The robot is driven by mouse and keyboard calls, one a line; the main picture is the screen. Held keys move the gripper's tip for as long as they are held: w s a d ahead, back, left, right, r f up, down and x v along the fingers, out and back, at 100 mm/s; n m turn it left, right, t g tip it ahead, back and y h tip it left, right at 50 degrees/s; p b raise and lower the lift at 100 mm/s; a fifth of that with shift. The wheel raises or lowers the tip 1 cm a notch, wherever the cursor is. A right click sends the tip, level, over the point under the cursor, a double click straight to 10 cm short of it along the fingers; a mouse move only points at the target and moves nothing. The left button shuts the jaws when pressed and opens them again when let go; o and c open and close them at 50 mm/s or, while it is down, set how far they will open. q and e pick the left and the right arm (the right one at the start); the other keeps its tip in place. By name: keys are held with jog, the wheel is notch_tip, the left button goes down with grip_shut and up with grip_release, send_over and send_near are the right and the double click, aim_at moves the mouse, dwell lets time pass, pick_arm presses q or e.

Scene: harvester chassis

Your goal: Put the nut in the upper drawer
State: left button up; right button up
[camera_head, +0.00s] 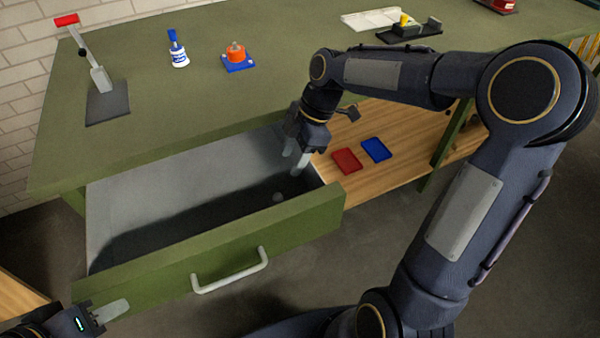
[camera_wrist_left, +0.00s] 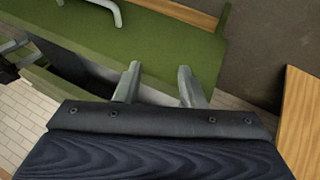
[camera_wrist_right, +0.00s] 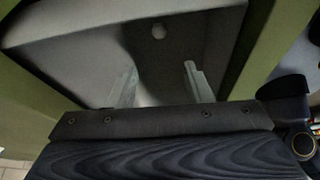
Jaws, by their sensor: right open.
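The upper drawer (camera_head: 200,262) of the green workbench is pulled open, with a grey inside and a pale bar handle. A small, round, grey thing that looks like the nut (camera_head: 277,197) lies on the drawer floor near its right front corner. It also shows in the right wrist view (camera_wrist_right: 158,32), beyond the fingertips. My right gripper (camera_head: 296,160) points down over the drawer's right end, open and empty, apart from the nut. My left gripper (camera_head: 112,309) is at the drawer's front left corner. Its fingers are apart and empty in the left wrist view (camera_wrist_left: 157,82).
A red tray (camera_head: 346,161) and a blue tray (camera_head: 376,149) lie on the wooden shelf right of the drawer. On the green benchtop (camera_head: 160,110) stand a red-handled tool (camera_head: 95,65), a blue-white bottle (camera_head: 178,52) and an orange part on a blue base (camera_head: 236,55).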

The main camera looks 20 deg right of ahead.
jog(key=s+r+m, duration=0.1)
jog(key=s+m, duration=0.1)
jog(key=s, duration=0.1)
jog(key=s+d+r+m+t, duration=0.1)
jog(key=s+r+m, duration=0.1)
jog(key=s+m, duration=0.1)
jog(key=s+d+r+m+t, duration=0.1)
jog(key=s+m, duration=0.2)
jog(key=s, duration=0.1)
jog(key=shift+d+r+h, duration=0.1)
jog(key=shift+r+h, duration=0.05)
jog(key=shift+h, duration=0.25)
jog(key=s+f+m+t, duration=0.2)
jog(key=s+m+t, duration=0.1)
jog(key=s+m, duration=0.7)
jog(key=shift+s+a+m, duration=0.15)
jog(key=shift+a+m, duration=0.05)
jog(key=shift+m, duration=0.4)
